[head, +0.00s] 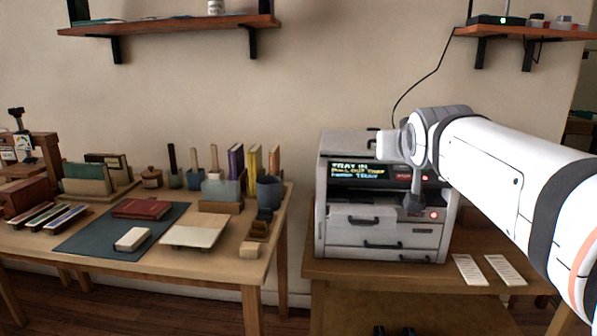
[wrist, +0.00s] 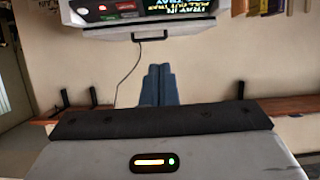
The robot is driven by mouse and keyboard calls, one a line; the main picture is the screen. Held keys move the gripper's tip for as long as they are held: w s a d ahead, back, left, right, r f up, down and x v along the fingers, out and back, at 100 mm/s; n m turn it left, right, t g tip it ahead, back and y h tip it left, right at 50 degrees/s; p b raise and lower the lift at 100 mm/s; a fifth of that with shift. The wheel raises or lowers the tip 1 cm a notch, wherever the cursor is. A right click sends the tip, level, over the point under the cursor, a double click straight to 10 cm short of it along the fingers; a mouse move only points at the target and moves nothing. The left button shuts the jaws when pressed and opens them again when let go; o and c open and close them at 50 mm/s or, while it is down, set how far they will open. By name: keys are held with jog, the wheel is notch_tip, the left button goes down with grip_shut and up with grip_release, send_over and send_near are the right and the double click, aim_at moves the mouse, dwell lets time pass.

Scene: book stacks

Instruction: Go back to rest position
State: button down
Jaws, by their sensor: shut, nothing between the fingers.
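My gripper (head: 413,203) is in front of the grey machine (head: 336,247) at the right in the head view, near its screen and upper drawer. My white arm reaches in from the right in the head view and hides part of the wall and the machine's right side.
The machine stands on a wooden table (head: 400,275) with two printed slips (head: 484,270). A left table (head: 220,262) holds a dark mat (head: 85,241), a red book (head: 141,209), pots and upright books. Wall shelves (head: 170,27) hang above. A gap separates the tables.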

jog(key=s+a+f+g+p, duration=0.1)
jog(key=s+f+g+p, duration=0.1)
jog(key=s+p, duration=0.5)
jog(key=s+a+f+g+y+p, duration=0.1)
jog(key=s+f+g+p, duration=0.1)
jog(key=s+g+p, duration=0.3)
jog(key=s+a+f+n+g+p, duration=0.1)
jog(key=s+f+g+p, duration=0.2)
jog(key=s+p, duration=0.7)
jog(key=shift+s+a+g, duration=0.35)
jog(key=shift+s+g, duration=0.25)
jog(key=shift+s, duration=0.05)
